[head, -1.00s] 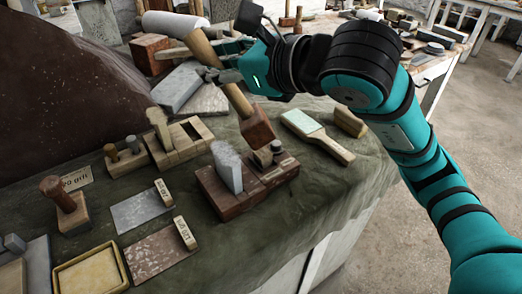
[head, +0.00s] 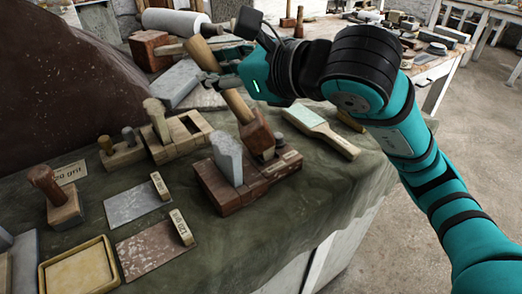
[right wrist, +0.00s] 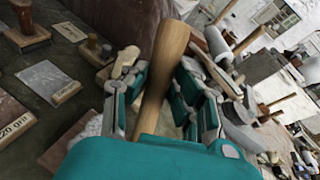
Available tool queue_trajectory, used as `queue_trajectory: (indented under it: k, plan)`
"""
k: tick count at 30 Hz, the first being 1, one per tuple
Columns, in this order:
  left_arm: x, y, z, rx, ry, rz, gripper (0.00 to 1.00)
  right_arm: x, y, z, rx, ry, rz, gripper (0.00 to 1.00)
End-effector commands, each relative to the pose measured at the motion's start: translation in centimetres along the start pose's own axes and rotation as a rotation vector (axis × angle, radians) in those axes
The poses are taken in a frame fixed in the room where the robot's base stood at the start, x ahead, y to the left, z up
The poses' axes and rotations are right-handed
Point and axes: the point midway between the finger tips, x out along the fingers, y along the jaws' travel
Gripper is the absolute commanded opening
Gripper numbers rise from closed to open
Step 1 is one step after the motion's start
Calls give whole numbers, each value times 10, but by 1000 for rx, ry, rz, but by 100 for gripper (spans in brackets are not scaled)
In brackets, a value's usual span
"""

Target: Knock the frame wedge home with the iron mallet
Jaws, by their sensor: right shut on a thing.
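My right gripper (head: 222,78) is shut on the wooden handle of a mallet (head: 238,104); the handle also shows between the fingers in the right wrist view (right wrist: 166,68). The mallet slants down to the right, its brown block head (head: 257,136) lowest. A dark red-brown frame (head: 222,194) lies below, with a grey wedge (head: 228,157) standing upright in it. The head is just right of and behind this wedge, and overlaps small pegs at the frame's far end in the picture; contact cannot be told. My left gripper is not in view.
A light wooden frame (head: 188,137) with an upright peg stands to the left. Cloth is clear at the front right.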

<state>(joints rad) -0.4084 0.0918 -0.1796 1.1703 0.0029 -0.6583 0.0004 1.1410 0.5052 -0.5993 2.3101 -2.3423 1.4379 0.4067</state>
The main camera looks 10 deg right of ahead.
Motion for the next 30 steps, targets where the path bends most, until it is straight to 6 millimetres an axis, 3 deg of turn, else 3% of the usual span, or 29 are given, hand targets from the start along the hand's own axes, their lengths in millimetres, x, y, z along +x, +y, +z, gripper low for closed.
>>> queue_trajectory:
  k: [1, 2, 18, 30]
  plan:
    - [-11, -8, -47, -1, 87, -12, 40, 0, 0, -1, -2, -9, -3, 0]
    - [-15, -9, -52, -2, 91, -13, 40, 0, 0, -2, -2, -9, -3, 0]
    - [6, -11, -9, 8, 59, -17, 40, -10, -10, 32, -2, -9, -3, 0]
    - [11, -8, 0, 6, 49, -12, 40, -11, -11, 32, -2, -9, -3, 0]
